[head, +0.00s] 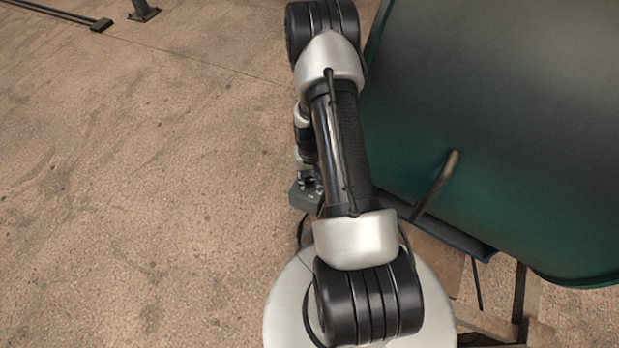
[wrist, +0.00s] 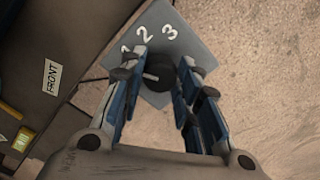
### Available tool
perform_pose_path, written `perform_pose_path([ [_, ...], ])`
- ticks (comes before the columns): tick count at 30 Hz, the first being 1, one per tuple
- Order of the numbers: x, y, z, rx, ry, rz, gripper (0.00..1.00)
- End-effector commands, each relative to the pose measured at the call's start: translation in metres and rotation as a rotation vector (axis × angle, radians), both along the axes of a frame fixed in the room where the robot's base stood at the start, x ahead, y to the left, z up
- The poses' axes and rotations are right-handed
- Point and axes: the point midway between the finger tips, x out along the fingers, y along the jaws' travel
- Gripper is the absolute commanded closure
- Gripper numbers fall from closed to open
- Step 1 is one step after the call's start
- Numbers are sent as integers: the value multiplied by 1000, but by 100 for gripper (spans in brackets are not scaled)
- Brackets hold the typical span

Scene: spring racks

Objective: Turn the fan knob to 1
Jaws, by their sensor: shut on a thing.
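In the wrist view, the round black fan knob (wrist: 158,74) sits on a grey panel (wrist: 190,40). White digits 2 and 3 are clear along its upper edge. A mark at the upper left, seemingly the 1, is partly covered by the left finger. My gripper (wrist: 158,72) has its fingers on either side of the knob and is shut on it. A short pale line on the knob points left in the picture. In the head view, part of a small grey box (head: 304,196) shows beside my arm, which hides the gripper and knob.
A large dark green rounded body (head: 500,130) with a bent metal handle (head: 436,186) stands right of my arm. In the wrist view, a dark surface with a FRONT label (wrist: 51,78) lies to the left. Bare floor (head: 150,180) is open on the left.

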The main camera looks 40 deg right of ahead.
Motion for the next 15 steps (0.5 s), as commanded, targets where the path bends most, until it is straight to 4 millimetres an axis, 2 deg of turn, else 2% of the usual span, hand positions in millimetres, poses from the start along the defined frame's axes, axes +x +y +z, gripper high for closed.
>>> perform_pose_path([
  [15,0,0,0,-1,-1,-83,94],
])
